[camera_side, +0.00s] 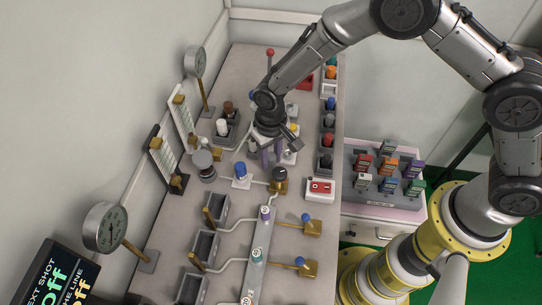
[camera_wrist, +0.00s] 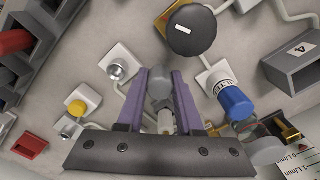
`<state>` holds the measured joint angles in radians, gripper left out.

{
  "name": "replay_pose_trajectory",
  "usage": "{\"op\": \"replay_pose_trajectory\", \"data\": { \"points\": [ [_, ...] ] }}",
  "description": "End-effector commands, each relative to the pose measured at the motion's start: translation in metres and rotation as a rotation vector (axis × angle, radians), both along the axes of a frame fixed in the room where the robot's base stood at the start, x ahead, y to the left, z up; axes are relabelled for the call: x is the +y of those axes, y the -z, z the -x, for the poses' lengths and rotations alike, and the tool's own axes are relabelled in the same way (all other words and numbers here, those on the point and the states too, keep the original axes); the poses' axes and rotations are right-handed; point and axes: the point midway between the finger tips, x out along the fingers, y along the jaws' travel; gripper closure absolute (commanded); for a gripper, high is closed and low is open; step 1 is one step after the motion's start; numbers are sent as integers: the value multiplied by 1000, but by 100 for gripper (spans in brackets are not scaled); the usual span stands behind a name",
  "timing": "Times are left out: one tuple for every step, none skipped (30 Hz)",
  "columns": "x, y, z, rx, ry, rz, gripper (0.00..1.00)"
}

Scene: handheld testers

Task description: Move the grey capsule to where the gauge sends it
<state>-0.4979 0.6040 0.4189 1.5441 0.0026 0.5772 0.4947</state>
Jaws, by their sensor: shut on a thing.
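My gripper (camera_side: 272,152) is low over the middle of the grey bench. In the wrist view its purple fingers (camera_wrist: 165,88) are shut on a small grey rounded piece (camera_wrist: 160,82). A pale cylinder (camera_wrist: 166,121) shows just beyond it. The grip hides much of the piece, and I cannot tell surely that it is the grey capsule. A round gauge (camera_side: 106,227) stands at the front left and another gauge (camera_side: 195,62) at the back left. Their readings are too small to make out.
Open grey bins (camera_side: 205,247) line the left front. A blue-topped valve (camera_wrist: 236,103) and a black knob (camera_wrist: 191,30) stand close to my gripper. A red switch box (camera_side: 320,188) and a rack with coloured pieces (camera_side: 326,140) are at the right edge. A dark screen (camera_side: 62,275) stands front left.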

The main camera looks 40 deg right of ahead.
Motion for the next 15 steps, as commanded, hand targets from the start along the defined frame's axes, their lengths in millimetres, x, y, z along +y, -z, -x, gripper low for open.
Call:
{"op": "replay_pose_trajectory", "data": {
  "points": [
    [0, 0, 0, -1, 0, 0, 100],
    [0, 0, 0, -1, 0, 0, 100],
    [0, 0, 0, 0, 0, 0, 100],
    [0, 0, 0, 0, 0, 0, 100],
    [0, 1, 0, 0, 0, 0, 100],
    [0, 2, 0, 0, 0, 0, 100],
    [0, 3, 0, 0, 0, 0, 100],
    [0, 3, 0, 0, 0, 0, 100],
    [0, 3, 0, 0, 0, 0, 58],
    [0, 3, 0, 0, 0, 0, 53],
    [0, 3, 0, 0, 0, 0, 47],
    [0, 3, 0, 0, 0, 0, 40],
    [0, 3, 0, 0, 0, 0, 35],
    [0, 3, 0, 0, 0, 0, 35],
    [0, 3, 0, 0, 0, 0, 35]
  ]
}}
